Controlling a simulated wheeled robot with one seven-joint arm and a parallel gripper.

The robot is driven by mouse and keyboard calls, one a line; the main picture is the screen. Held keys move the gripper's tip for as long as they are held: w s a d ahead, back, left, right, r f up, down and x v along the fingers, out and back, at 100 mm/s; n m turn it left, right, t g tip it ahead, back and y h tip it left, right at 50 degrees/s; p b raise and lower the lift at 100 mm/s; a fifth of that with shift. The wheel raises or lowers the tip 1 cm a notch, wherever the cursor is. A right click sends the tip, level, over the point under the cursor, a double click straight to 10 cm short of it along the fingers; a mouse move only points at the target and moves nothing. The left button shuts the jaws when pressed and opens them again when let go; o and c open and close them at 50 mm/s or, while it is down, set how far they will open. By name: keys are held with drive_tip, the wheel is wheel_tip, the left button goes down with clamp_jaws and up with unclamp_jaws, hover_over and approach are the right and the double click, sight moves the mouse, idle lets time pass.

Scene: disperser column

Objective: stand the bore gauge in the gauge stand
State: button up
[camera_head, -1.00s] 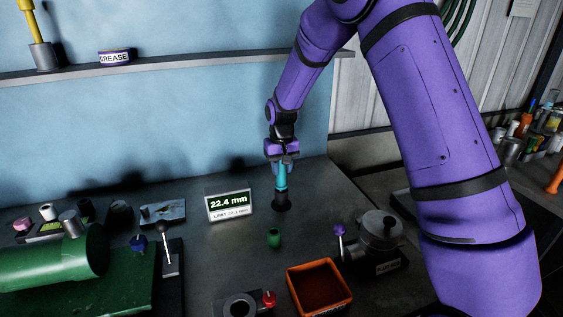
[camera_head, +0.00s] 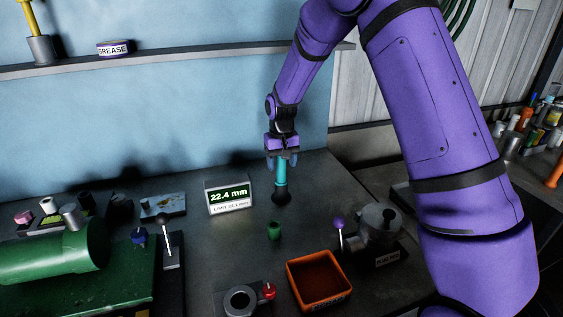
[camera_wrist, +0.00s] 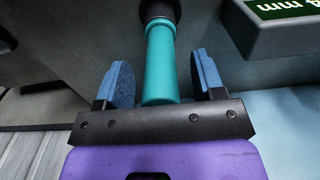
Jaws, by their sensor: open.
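The bore gauge (camera_head: 281,174) is a teal cylinder standing upright. Its lower end meets a dark round base, which looks like the gauge stand (camera_head: 281,198), on the bench right of the display. My gripper (camera_head: 282,160) is above, pointing down, with its fingers around the upper part of the gauge. In the wrist view the teal gauge (camera_wrist: 161,60) lies between the two blue finger pads of my open gripper (camera_wrist: 160,75), with a gap on each side. The dark collar (camera_wrist: 158,10) shows at its far end. How deeply the gauge sits is hidden.
A display reading 22.4 mm (camera_head: 229,196) stands left of the gauge. A small green cup (camera_head: 274,230), an orange tray (camera_head: 319,299) and a metal device with a purple-knobbed lever (camera_head: 379,226) are in front. A green machine (camera_head: 50,258) fills the left.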

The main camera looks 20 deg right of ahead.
wheel_tip(320, 180, up, 10)
drive_tip(key=shift+f, duration=0.1)
drive_tip(key=shift+s+d+r, duration=0.1)
drive_tip(key=shift+s+r, duration=0.1)
drive_tip(key=shift+r, duration=0.7)
drive_tip(key=s+d+r+t, duration=0.2)
drive_tip(key=s+d+r, duration=0.2)
drive_tip(key=s+r, duration=1.15)
drive_tip(key=s+d+t, duration=0.2)
drive_tip(key=s+t, duration=0.1)
drive_tip(key=s, duration=2)
drive_tip(key=shift+d+f, duration=0.2)
drive_tip(key=shift+d, duration=0.15)
